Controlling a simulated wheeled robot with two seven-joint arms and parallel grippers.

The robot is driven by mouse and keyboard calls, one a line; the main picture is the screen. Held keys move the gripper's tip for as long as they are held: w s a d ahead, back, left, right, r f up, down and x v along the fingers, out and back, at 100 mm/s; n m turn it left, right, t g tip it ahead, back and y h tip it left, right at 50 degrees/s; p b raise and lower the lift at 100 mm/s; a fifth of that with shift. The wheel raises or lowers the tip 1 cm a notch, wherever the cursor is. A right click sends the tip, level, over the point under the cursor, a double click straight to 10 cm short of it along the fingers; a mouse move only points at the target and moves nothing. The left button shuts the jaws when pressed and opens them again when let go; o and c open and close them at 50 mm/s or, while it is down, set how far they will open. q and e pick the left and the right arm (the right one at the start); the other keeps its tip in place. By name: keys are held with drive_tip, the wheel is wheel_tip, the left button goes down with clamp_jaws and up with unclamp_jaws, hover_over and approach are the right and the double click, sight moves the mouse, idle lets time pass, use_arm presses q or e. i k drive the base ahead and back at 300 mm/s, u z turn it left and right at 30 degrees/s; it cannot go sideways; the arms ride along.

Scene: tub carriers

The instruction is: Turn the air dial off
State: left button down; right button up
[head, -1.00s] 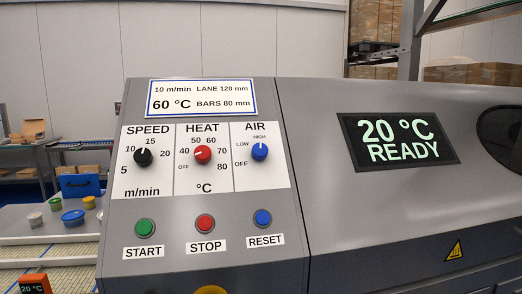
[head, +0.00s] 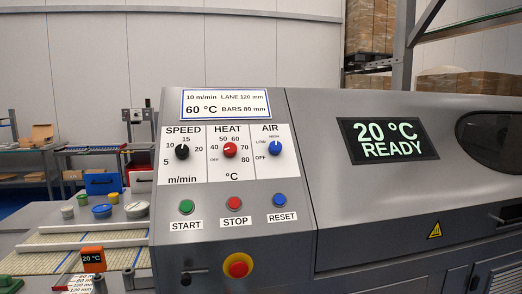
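The air dial (head: 276,148) is a round blue knob on the white panel under the word AIR. Its small white mark points upward, toward the HIGH label. The LOW label is to its upper left and the OFF label to its lower left. Neither of my grippers shows in the head view, and nothing touches the dial.
Left of it are the red heat dial (head: 230,149) and black speed dial (head: 182,151). Below are the green start (head: 186,207), red stop (head: 234,203) and blue reset (head: 279,199) buttons, and a red emergency knob (head: 238,266). The display (head: 388,140) reads 20 °C READY.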

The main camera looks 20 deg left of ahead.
sight(275, 148)
drive_tip(key=u, duration=0.8)
drive_tip(key=i, duration=0.7)
drive_tip(key=u, duration=0.1)
